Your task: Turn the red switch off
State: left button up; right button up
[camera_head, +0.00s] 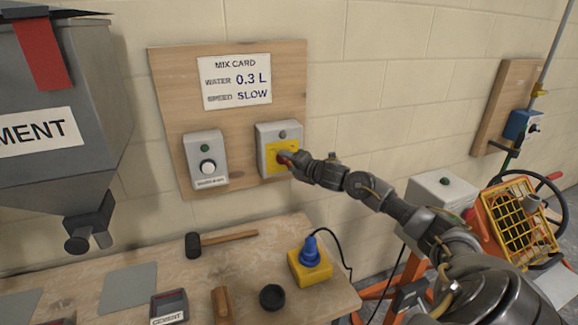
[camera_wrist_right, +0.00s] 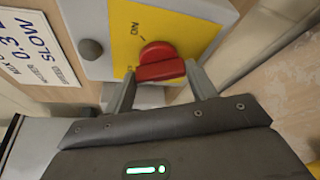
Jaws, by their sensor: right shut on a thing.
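The red switch (camera_head: 283,157) is a rotary knob with a bar handle on a yellow plate, on a grey box (camera_head: 262,140) fixed to a wooden wall board. In the right wrist view the knob (camera_wrist_right: 156,52) shows close up, its bar lying across the view with part of a printed mark above it. My right gripper (camera_wrist_right: 160,70) is shut on the bar, one finger at each end side of it. In the head view my right arm reaches in from the lower right and the gripper partly covers the knob. My left gripper is out of view.
A second grey box with a white dial (camera_head: 208,167) sits to the left, under a mix card (camera_head: 237,82). Below is a wooden bench with a mallet (camera_head: 220,240) and a yellow block with a blue plug (camera_head: 310,262). A hopper (camera_head: 60,100) hangs at left.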

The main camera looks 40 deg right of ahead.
jog(key=shift+r+n+g+h+b, duration=0.2)
jog(key=shift+n+g+h+b, duration=0.25)
jog(key=shift+n, duration=0.75)
jog(key=o, duration=1)
jog(key=shift+w+a, duration=0.1)
jog(key=shift+b+v, duration=2.05)
jog(key=shift+v, duration=3.35)
jog(key=shift+r, duration=0.1)
